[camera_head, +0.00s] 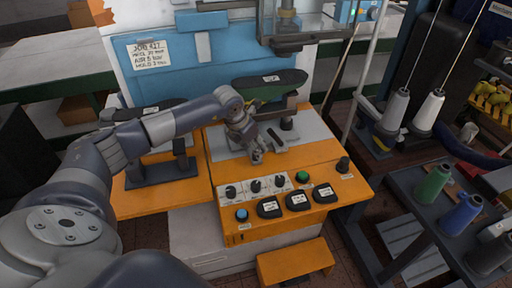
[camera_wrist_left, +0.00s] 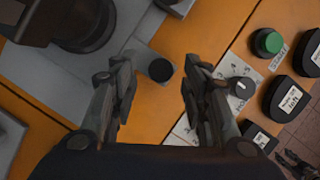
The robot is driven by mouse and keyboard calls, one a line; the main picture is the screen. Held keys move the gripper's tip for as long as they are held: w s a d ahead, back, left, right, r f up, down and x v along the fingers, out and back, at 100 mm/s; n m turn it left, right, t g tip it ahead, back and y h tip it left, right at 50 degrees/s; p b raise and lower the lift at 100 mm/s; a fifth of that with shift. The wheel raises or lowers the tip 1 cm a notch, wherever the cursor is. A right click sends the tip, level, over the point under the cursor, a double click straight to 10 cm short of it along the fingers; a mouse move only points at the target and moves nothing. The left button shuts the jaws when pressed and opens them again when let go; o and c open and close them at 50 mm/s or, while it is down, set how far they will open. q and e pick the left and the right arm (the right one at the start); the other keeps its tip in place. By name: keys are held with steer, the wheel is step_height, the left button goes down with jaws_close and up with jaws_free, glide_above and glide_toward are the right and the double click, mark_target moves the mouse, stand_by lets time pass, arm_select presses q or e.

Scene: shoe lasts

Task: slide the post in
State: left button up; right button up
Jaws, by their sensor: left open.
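A short post with a round black top (camera_wrist_left: 160,70) stands on a grey tongue at the edge of the grey plate (camera_wrist_left: 120,75) in the left wrist view. My left gripper (camera_wrist_left: 155,88) is open, with one finger on each side of the post and no visible contact. In the head view my left gripper (camera_head: 255,152) hangs low over the front of the orange machine table and largely hides the post. A dark-topped green shoe last (camera_head: 268,90) sits above the grey plate behind it.
A control panel with knobs, a green button (camera_head: 302,176) and a blue button (camera_head: 241,214) lies just in front. Another last stand (camera_head: 160,170) is at left. A cart with thread spools (camera_head: 433,184) stands at right.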

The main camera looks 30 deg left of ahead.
arm_select(q)
steer(key=shift+x, duration=1.55)
